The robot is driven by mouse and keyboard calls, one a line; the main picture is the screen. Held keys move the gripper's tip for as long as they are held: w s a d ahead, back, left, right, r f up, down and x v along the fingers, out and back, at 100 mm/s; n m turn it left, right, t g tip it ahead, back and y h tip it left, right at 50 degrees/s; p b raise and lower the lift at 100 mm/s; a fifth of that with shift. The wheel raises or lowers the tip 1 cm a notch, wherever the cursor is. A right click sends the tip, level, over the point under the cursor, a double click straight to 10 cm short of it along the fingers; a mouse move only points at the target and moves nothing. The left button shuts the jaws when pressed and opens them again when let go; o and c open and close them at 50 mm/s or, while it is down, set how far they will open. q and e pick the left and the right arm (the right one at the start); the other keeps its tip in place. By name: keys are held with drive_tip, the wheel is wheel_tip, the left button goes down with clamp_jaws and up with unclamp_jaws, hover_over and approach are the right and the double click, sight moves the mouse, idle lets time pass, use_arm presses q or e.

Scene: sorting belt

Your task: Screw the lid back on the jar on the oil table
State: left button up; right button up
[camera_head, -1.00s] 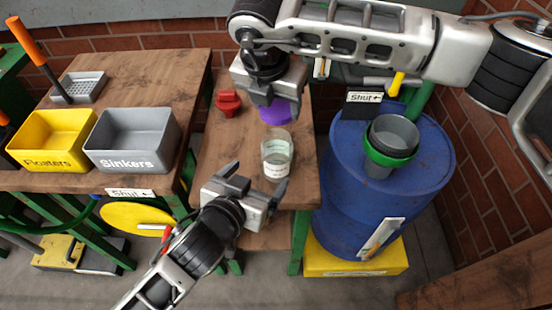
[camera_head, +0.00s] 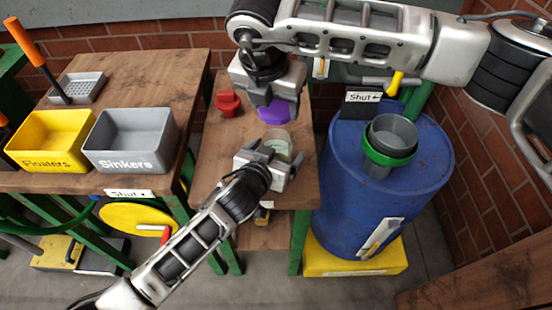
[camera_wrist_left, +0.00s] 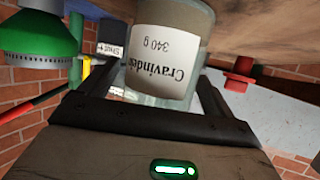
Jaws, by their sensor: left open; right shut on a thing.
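The clear glass jar (camera_head: 279,141) stands on the small wooden table (camera_head: 215,172), its top without a lid. In the left wrist view the jar (camera_wrist_left: 172,48) shows a white label with upside-down text and "340 g". My left gripper (camera_head: 276,158) is open, with its fingers on either side of the jar; whether they touch it I cannot tell. My right gripper (camera_head: 270,98) points down and is shut on the purple lid (camera_head: 274,113). The lid shows just beyond the jar's mouth in the head view, apart from it; its height is unclear.
A red object (camera_head: 228,102) sits on the table left of the lid. A blue drum (camera_head: 340,190) with a green-rimmed funnel (camera_head: 390,150) stands to the right. Yellow (camera_head: 50,140) and grey (camera_head: 130,140) bins stand on the left bench.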

sight(273, 132)
use_arm(q)
drive_tip(key=c, duration=1.5)
use_arm(e)
drive_tip(key=shift+s+f, duration=0.1)
drive_tip(key=shift+f, duration=2.4)
drive_tip(key=shift+f, duration=0.1)
drive_tip(key=shift+f, duration=0.8)
drive_tip(key=shift+f, duration=0.55)
use_arm(q)
clamp_jaws()
use_arm(e)
drive_tip(key=m, duration=0.1)
drive_tip(key=m+h, duration=0.1)
drive_tip(key=m, duration=0.2)
drive_tip(key=shift+a+m+g, duration=0.25)
drive_tip(key=shift+m+g, duration=0.05)
drive_tip(key=shift+m, duration=0.1)
drive_tip(key=shift+w+m+g+h, duration=0.2)
drive_tip(key=shift+m+g+h, duration=0.15)
drive_tip(key=shift+m, duration=0.75)
